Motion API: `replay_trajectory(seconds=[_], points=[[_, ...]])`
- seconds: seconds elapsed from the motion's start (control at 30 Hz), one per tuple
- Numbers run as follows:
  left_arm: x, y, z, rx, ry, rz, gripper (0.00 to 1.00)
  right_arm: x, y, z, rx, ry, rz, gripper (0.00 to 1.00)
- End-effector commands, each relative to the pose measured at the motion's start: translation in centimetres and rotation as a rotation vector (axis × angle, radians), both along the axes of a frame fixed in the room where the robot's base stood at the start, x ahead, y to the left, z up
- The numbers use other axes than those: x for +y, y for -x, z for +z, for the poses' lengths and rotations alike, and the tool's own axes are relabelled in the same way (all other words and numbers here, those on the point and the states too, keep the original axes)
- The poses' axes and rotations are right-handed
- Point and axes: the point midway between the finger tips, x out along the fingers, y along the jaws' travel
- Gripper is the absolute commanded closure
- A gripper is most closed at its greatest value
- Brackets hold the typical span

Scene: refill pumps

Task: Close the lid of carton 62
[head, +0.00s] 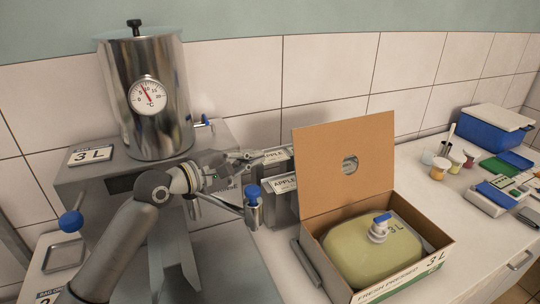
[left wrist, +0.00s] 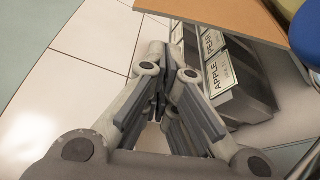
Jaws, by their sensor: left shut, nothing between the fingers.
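The carton (head: 440,252) stands open on the counter at the front right of the head view. Its brown lid (head: 322,172) stands up at the back, with a round hole in it. The number 62 cannot be read. My left gripper (head: 250,158) is shut and empty, left of the lid and apart from it. In the left wrist view its fingers (left wrist: 158,108) are together, and a brown panel edge, seemingly the lid (left wrist: 225,18), crosses the top. My right gripper is not in view.
A steel tank (head: 145,110) with a dial stands on a grey stand behind my left arm. Grey holders with APPLE labels (head: 279,184) and a blue-topped tap (head: 253,200) are close to the gripper. A blue box (head: 490,133) and jars stand far right.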

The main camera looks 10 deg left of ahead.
Motion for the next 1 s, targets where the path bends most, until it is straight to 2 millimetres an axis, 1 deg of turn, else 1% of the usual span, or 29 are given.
replay_trajectory(seconds=[0.17, 0.4, 0.53, 0.73, 1.0], points=[[-1.5, -1.8, 0.2, 0.001, 0.002, -0.003, 1.0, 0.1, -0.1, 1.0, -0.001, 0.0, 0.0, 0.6], [-3.9, -5.0, -0.3, 0.001, 0.002, -0.001, 1.0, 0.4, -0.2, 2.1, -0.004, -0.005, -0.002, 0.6], [-4.9, -6.3, -0.5, 0.001, 0.002, -0.001, 1.0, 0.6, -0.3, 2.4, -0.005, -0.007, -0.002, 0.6], [-5.8, -7.3, -0.8, 0.0, 0.0, -0.001, 1.0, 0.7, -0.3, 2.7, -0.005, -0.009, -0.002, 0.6], [-5.9, -7.6, -0.9, 0.0, 0.0, 0.0, 1.0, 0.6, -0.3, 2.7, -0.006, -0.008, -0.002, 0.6]])
